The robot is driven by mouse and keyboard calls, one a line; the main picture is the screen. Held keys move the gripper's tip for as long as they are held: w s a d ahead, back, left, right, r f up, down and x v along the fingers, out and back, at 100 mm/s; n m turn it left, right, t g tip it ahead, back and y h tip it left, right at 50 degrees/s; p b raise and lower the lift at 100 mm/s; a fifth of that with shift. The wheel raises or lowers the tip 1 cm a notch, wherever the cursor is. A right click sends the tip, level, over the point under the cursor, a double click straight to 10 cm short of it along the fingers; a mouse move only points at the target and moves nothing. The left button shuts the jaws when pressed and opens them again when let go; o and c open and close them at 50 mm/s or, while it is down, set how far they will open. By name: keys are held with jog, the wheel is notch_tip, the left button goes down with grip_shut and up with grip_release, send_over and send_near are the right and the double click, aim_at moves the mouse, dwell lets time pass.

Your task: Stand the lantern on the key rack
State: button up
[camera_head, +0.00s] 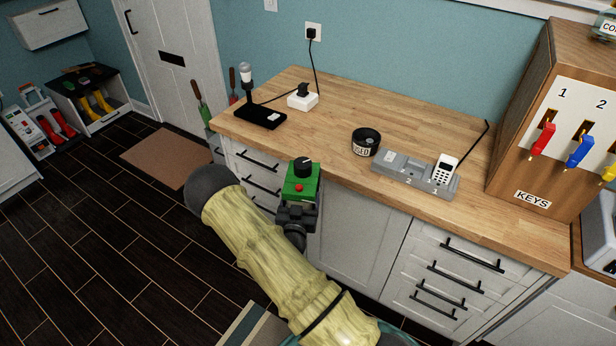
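A green box-shaped thing (301,184) with a black round top and a red button sits at the end of my arm. It looks like the lantern, but I cannot be sure. My gripper (299,206) appears shut on its lower part and holds it in front of the counter's front edge, clear of the counter top. The fingertips are mostly hidden. The key rack (532,180) is the tall wooden box marked KEYS at the right end of the counter. Coloured keys hang on its white front under numbers. Its wooden top is only partly in view.
On the wooden counter (310,140) are a black stand with a torch-like thing (247,77), a white plug box (302,98), a round black container (366,142) and a grey dock (402,170) with a white handset (444,170). A glass jar (604,24) shows at the top right.

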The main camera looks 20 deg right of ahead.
jog(key=s+a+f+n+t+y+b, duration=0.1)
jog(key=s+a+f+n+y+b, duration=0.1)
jog(key=f, duration=0.5)
jog(key=s+a+f+n+t+y+b, duration=0.1)
jog(key=s+a+f+n+y+b, duration=0.1)
jog(key=s+f+y, duration=0.4)
jog(key=shift+a+f+n+y, duration=0.4)
jog(key=shift+a+f+n, duration=0.45)
jog(key=shift+a, duration=0.25)
